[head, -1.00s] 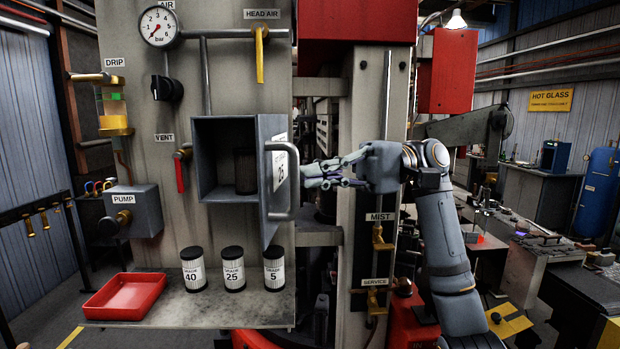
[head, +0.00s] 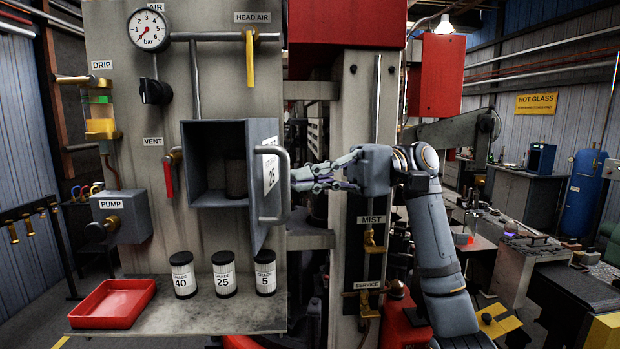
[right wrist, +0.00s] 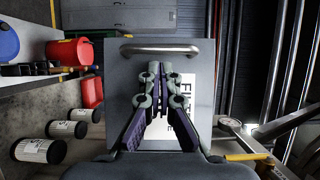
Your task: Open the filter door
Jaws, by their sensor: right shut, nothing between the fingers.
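My left gripper is not in view.
Below the box, a shelf (head: 210,318) holds a red tray (head: 113,303) and filter canisters marked 40 (head: 184,274), 25 (head: 224,273) and 5 (head: 265,272). A red vent lever (head: 169,178) is left of the box. A grey post (head: 345,240) stands behind my right gripper.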

